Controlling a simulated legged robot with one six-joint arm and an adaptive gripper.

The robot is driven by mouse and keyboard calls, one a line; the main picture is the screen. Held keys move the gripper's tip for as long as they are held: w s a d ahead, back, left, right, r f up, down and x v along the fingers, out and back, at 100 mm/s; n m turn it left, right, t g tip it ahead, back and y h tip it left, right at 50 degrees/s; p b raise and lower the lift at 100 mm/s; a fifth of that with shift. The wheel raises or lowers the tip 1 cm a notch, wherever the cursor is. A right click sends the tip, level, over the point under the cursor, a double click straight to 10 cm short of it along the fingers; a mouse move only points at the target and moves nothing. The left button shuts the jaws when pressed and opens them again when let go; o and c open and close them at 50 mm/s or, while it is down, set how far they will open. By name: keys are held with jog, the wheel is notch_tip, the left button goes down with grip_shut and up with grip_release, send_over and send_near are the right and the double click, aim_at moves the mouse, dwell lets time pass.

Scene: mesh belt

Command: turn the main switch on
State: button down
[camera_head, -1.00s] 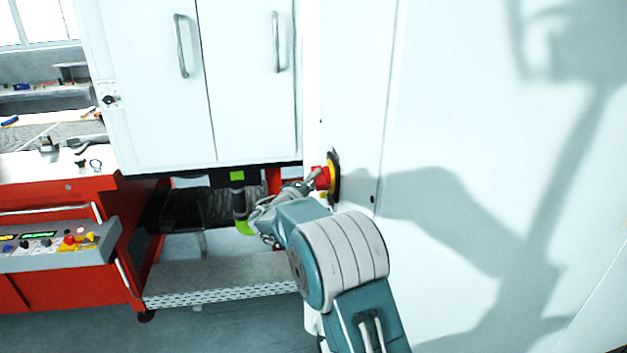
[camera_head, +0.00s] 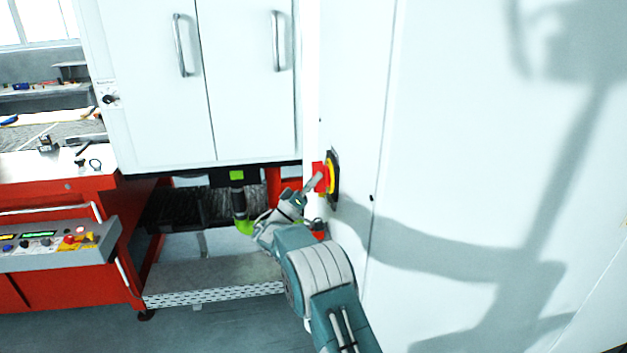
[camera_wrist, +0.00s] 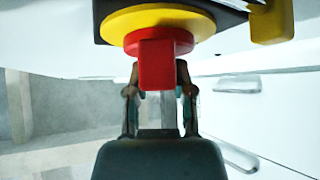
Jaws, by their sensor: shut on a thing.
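The main switch is a red handle (camera_head: 320,170) on a yellow disc (camera_head: 331,176), set on a dark plate on the side of the white cabinet. My gripper (camera_head: 314,182) is at the handle and meets it from the lower left. In the wrist view, the red handle (camera_wrist: 156,65) lies between the two fingers of my gripper (camera_wrist: 158,80), one on each side, and they are shut on it. The yellow disc (camera_wrist: 150,20) shows above. The finger contact is partly hidden behind the handle, and the switch's position marks cannot be read.
A white cabinet with two doors (camera_head: 205,90) stands above a dark brush-like opening. A red bench (camera_head: 60,200) with a control panel (camera_head: 45,247) of buttons is at the left. The white wall panel (camera_head: 480,120) at the right is bare. A yellow tab (camera_wrist: 272,20) sits beside the switch.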

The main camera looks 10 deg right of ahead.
jog(key=shift+w+d+f+m+g+h, duration=0.15)
jog(key=shift+m+g+h, duration=0.35)
jog(key=shift+m+g, duration=0.55)
jog(key=shift+s+f+m+g+h, duration=0.1)
jog(key=shift+f+m+g+h, duration=0.3)
jog(key=shift+m+g, duration=0.65)
jog(key=shift+r+m+h, duration=0.15)
jog(key=shift+m+h, duration=0.15)
jog(key=shift+m, duration=0.2)
jog(key=shift+c, duration=2.4)
grip_release()
jog(key=shift+w, duration=0.1)
jog(key=shift+r, duration=0.2)
jog(key=v, duration=1.2)
